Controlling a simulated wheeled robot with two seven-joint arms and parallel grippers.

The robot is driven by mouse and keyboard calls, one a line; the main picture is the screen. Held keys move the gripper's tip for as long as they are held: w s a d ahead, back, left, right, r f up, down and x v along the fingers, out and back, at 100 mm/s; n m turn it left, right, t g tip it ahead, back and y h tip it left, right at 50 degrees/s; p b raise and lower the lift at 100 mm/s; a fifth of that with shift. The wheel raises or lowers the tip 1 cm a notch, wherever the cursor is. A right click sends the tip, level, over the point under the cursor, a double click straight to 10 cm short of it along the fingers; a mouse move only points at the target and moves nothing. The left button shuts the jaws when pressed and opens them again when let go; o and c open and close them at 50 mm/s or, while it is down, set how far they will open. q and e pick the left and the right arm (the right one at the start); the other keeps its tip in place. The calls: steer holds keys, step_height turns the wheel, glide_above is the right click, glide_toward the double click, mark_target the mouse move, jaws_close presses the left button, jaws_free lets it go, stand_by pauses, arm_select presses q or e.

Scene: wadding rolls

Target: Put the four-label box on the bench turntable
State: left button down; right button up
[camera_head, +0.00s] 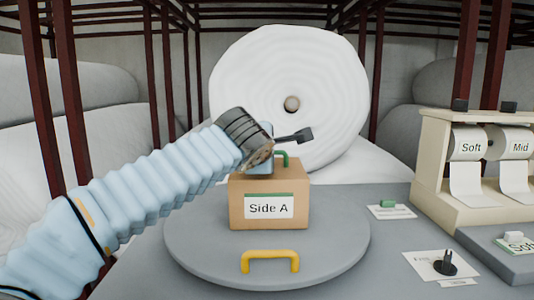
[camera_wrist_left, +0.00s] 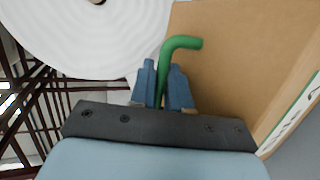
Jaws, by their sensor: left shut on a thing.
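The cardboard box (camera_head: 240,212) shows a white label reading "Side A" with a green top strip on its front face. It appears upright on or just over the middle of the grey round turntable (camera_head: 200,255); I cannot tell if it touches. A green handle (camera_head: 283,157) stands on its top. My left gripper (camera_head: 268,158) is at the box top. In the left wrist view the blue fingers (camera_wrist_left: 163,85) are shut on the green handle (camera_wrist_left: 181,43), beside the brown box face (camera_wrist_left: 240,60). The other box sides are hidden. My right gripper is not in view.
A yellow handle (camera_head: 270,258) sits on the turntable's front. A large white wadding roll (camera_head: 330,75) stands behind.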

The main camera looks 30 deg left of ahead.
arm_select(q)
steer(key=c, duration=1.1)
jaws_free()
steer(key=shift+f, duration=0.1)
steer(key=shift+s+d, duration=0.15)
steer(key=shift+s, duration=0.25)
steer(key=b+v, duration=0.1)
steer(key=v, duration=1)
steer(key=shift+r, duration=0.25)
